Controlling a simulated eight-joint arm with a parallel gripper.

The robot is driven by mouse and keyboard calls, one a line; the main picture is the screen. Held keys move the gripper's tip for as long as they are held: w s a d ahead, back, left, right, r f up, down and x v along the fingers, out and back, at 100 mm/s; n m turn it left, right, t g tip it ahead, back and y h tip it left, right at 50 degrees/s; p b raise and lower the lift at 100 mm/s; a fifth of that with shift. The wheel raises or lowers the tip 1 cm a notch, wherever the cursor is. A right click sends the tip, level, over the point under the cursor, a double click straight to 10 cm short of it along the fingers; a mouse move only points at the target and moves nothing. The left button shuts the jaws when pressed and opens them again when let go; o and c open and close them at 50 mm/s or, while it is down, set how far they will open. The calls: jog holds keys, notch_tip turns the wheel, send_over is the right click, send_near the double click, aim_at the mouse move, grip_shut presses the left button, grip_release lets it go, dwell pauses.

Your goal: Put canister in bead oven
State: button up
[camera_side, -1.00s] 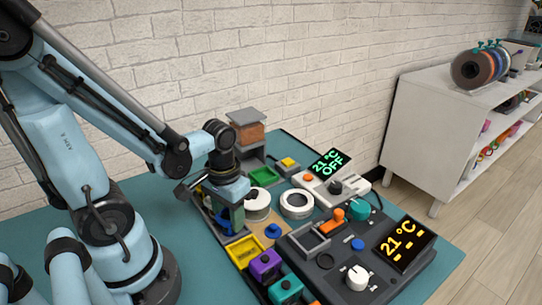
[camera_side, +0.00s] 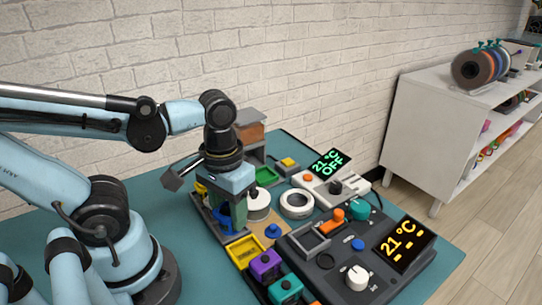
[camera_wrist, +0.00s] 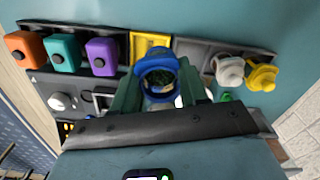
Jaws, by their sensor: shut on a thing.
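My gripper (camera_side: 232,214) points down over the left part of the work area and is shut on a blue canister (camera_wrist: 158,70). In the wrist view the canister sits between my green fingers, its round rim facing the camera. The task's bead oven appears to be the dark unit (camera_side: 325,262) with an orange 21 °C display (camera_side: 404,246), a white knob and a square grey frame. It stands to the right of my gripper, apart from it.
Purple (camera_side: 265,264) and teal (camera_side: 286,290) blocks stand beside an empty-looking yellow tray (camera_side: 243,252). A white unit with a green "21 °C OFF" display (camera_side: 328,163) stands behind.

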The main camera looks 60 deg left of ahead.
jog(key=s+d+r, duration=0.2)
jog(key=d+r, duration=0.1)
jog(key=d, duration=0.1)
jog(key=w+a+r+n, duration=0.1)
jog(key=w+n, duration=0.1)
jog(key=w, duration=0.9)
jog(key=w+a+f+n, duration=0.35)
jog(key=w+a, duration=0.25)
jog(key=w, duration=0.4)
jog(key=shift+m, duration=0.55)
jog(key=shift+w+a+f, duration=0.1)
jog(key=shift+f, duration=1.55)
jog(key=shift+a+f, duration=0.1)
jog(key=shift+f, duration=1.5)
jog(key=shift+f, duration=0.45)
jog(key=o, duration=1.2)
jog(key=shift+r, duration=3.45)
